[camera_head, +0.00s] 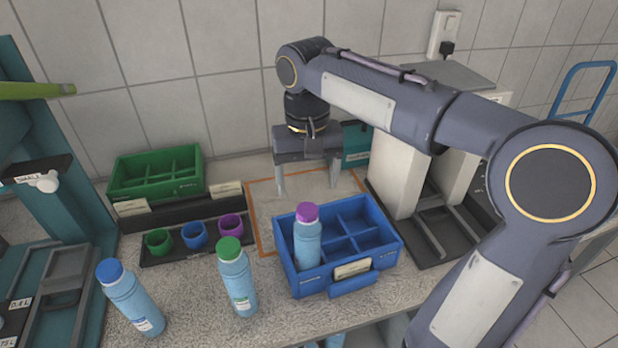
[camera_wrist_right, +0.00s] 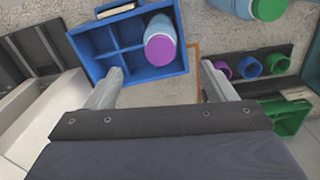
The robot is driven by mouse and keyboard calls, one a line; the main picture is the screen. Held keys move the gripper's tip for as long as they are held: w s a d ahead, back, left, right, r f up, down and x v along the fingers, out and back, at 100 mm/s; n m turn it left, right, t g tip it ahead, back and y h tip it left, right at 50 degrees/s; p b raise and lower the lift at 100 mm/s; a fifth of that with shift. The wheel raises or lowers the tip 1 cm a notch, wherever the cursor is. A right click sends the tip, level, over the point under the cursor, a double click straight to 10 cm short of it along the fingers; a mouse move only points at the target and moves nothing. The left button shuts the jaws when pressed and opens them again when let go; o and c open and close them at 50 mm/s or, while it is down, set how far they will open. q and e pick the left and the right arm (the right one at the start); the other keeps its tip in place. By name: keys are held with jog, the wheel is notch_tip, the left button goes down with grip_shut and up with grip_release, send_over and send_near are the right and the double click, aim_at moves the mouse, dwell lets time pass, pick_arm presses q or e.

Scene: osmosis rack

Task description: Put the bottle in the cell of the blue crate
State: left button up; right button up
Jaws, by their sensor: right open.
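The blue crate (camera_head: 385,247) stands on the counter, divided into cells. A light-blue bottle with a purple cap (camera_head: 307,240) stands upright in its front left cell; its base is hidden by the crate's front wall. In the right wrist view the crate (camera_wrist_right: 163,73) and the purple-capped bottle (camera_wrist_right: 160,45) show at the top. My right gripper (camera_head: 307,187) is open and empty, behind the crate, with its fingers pointing down, apart from crate and bottle. Its fingers also show in the wrist view (camera_wrist_right: 158,78). My left gripper is not in view.
A blue-capped bottle (camera_head: 132,298) and a green-capped bottle (camera_head: 236,277) stand left of the crate. Behind them are a rack with green, blue and purple rings (camera_head: 194,235) and a green crate (camera_head: 155,189). An orange outline (camera_head: 255,226) marks the counter behind the crate.

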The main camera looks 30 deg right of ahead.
jog(key=shift+r, duration=0.2)
jog(key=shift+s, duration=0.15)
jog(key=s+a+f+n+t+y, duration=0.1)
jog(key=s+a+f+t+y, duration=0.1)
jog(key=s+f, duration=0.3)
jog(key=s+a+f+n+t+y, duration=0.1)
jog(key=s+a+f+t, duration=0.1)
jog(key=s+f, duration=0.4)
jog(key=s+t, duration=0.1)
jog(key=s, duration=0.4)
jog(key=shift+s+t+y, duration=0.3)
jog(key=shift+y, duration=0.1)
